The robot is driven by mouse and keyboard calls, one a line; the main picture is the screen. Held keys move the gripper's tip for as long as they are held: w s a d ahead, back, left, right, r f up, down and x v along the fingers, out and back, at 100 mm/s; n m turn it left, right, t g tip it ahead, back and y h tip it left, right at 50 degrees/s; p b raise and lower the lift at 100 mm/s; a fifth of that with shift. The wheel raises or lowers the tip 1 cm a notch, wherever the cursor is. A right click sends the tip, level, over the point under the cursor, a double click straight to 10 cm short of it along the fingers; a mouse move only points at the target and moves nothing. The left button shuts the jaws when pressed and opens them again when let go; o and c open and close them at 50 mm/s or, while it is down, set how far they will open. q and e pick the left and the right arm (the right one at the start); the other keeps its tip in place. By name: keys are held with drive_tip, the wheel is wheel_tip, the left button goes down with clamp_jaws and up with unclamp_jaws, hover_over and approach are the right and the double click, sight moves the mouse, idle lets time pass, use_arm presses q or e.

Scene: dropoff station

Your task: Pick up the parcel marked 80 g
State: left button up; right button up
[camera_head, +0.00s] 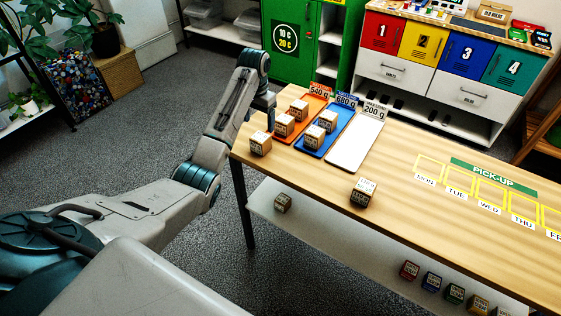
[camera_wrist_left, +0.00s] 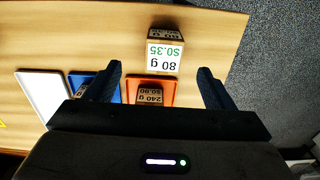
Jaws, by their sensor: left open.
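The parcel marked 80 g (camera_wrist_left: 163,56) is a small brown box with a white label, upside down in the left wrist view. It appears to be the box (camera_head: 260,143) at the table's left edge in the head view, just off the near end of the orange tray (camera_head: 316,103). My left gripper (camera_wrist_left: 160,80) is open and empty. Its fingers point toward the trays, with the 80 g parcel ahead between their lines and apart from both. In the head view the left gripper (camera_head: 268,112) is mostly hidden behind its wrist. My right gripper is not in view.
The wooden table (camera_head: 405,205) also holds a blue tray (camera_head: 338,118) and a white tray (camera_head: 352,143). Several boxes stand in the orange and blue trays. Another box (camera_head: 363,192) stands near the front edge. More boxes lie on the lower shelf (camera_head: 335,240). The middle of the table is clear.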

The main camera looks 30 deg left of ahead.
sight(259, 138)
use_arm(q)
drive_tip(key=f, duration=0.1)
drive_tip(key=f+p, duration=0.1)
drive_tip(key=f, duration=0.1)
drive_tip(key=a+f, duration=0.1)
drive_tip(key=f, duration=0.1)
drive_tip(key=shift+w+f, duration=0.15)
drive_tip(key=shift+w, duration=0.05)
drive_tip(key=shift+d+f+p, duration=0.2)
drive_tip(key=shift+f+p, duration=0.2)
wheel_tip(259, 138, down, 5)
drive_tip(key=shift+r+p, duration=0.2)
drive_tip(key=shift+p, duration=0.75)
drive_tip(key=shift+a+f, duration=0.1)
drive_tip(key=shift+f, duration=0.1)
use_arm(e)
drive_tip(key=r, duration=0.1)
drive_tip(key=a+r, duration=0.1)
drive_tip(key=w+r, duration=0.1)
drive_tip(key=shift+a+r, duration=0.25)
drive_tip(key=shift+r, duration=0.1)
use_arm(q)
drive_tip(key=shift+c, duration=1)
drive_tip(key=c, duration=0.9)
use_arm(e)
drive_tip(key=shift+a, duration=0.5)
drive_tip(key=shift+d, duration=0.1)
